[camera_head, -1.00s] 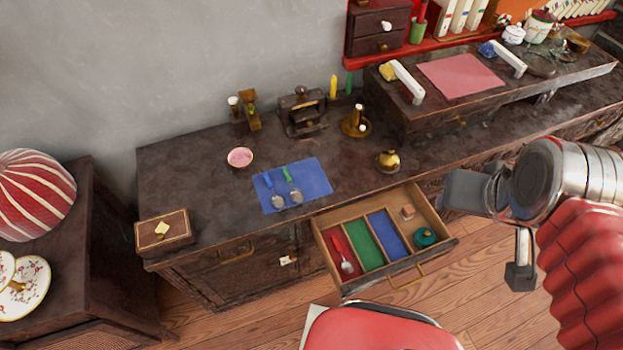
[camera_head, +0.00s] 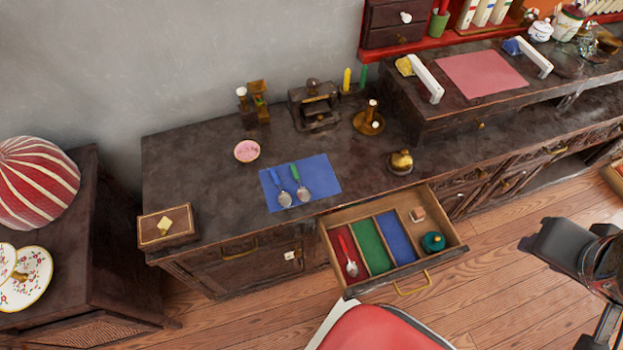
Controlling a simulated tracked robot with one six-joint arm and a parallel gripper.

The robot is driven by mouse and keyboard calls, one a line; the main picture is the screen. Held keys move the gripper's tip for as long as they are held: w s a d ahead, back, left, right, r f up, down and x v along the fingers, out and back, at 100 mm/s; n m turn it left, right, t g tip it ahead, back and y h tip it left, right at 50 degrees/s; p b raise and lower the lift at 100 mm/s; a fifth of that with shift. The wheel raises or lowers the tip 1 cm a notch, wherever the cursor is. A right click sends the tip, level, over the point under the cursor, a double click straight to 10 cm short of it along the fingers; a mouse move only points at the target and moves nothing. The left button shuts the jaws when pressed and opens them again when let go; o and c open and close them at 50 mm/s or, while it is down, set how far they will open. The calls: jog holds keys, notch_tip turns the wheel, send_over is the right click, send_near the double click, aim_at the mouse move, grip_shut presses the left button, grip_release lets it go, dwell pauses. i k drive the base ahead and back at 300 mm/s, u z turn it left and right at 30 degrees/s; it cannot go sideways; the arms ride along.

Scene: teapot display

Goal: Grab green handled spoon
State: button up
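The green handled spoon (camera_head: 301,187) lies on a blue mat (camera_head: 325,173) on the dark counter. Its green handle points away to the back and its metal bowl is toward the front. A blue handled spoon (camera_head: 281,193) lies just to its left on the same mat. My gripper (camera_head: 570,300) is at the right edge, partly cut off by the frame, far to the right of the spoons and in front of the counter. It touches neither spoon. How far its fingers are apart cannot be made out.
An open drawer (camera_head: 452,247) juts out below the mat, with red, green and blue compartments; a red handled spoon (camera_head: 348,256) lies in the red one. A pink bowl (camera_head: 247,151), a wooden box (camera_head: 168,226) and a brass bell-like piece (camera_head: 400,162) stand around the mat.

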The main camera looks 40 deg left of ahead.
aim_at(302, 193)
jog(key=z, duration=0.05)
jog(key=k, duration=1.55)
jog(key=u, duration=1.45)
jog(key=i, duration=1)
jog(key=u, duration=0.05)
